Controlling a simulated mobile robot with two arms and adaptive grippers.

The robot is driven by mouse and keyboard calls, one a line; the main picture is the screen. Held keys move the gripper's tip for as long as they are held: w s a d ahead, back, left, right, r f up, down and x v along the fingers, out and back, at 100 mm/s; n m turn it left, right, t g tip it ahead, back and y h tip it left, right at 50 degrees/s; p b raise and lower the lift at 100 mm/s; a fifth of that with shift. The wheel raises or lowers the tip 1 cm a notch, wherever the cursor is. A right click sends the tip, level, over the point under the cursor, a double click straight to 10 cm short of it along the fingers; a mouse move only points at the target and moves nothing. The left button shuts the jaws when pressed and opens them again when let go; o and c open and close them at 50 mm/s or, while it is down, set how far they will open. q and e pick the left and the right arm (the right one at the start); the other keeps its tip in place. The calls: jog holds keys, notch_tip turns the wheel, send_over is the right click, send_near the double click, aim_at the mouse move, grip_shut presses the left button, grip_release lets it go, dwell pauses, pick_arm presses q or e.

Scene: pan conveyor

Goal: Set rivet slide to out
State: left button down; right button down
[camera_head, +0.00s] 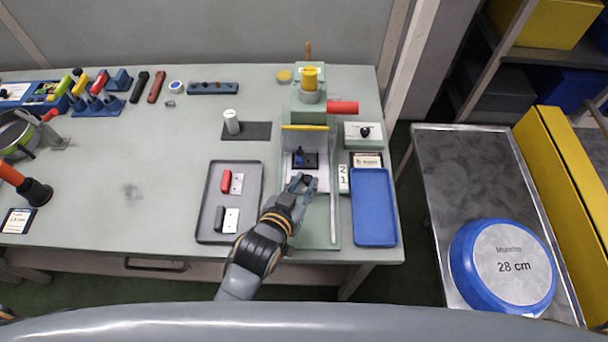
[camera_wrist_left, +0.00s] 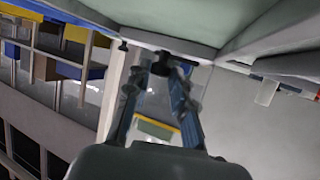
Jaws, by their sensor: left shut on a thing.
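The rivet press (camera_head: 309,108) is a green machine with a yellow top and a red handle at the back of the bench. Its rivet slide (camera_head: 322,184) is a pale plate on the green base in front of the press column, with a dark block and blue pin (camera_head: 299,157) on it. My left gripper (camera_head: 302,182) is at the slide's front edge, shut on a dark handle. The wrist view shows the fingers (camera_wrist_left: 174,72) closed around this dark handle (camera_wrist_left: 178,60). The fingers hide part of the handle. My right gripper is not in view.
Left of the press base lies a grey tray (camera_head: 208,216) with red and black handles. A blue tray (camera_head: 374,208) and a small number counter (camera_head: 343,178) stand close on the right. A cart (camera_head: 430,170) holds a blue pan at the right. The bench's left middle is mostly clear.

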pick_arm(q)
jog(key=s+p, duration=0.3)
jog(key=s, duration=0.9)
jog(key=shift+s, duration=0.15)
jog(key=shift+f, duration=0.1)
jog(key=c, duration=1.2)
grip_release()
jog(key=shift+o, duration=0.2)
jog(key=shift+s, duration=0.15)
jog(key=v, duration=1.2)
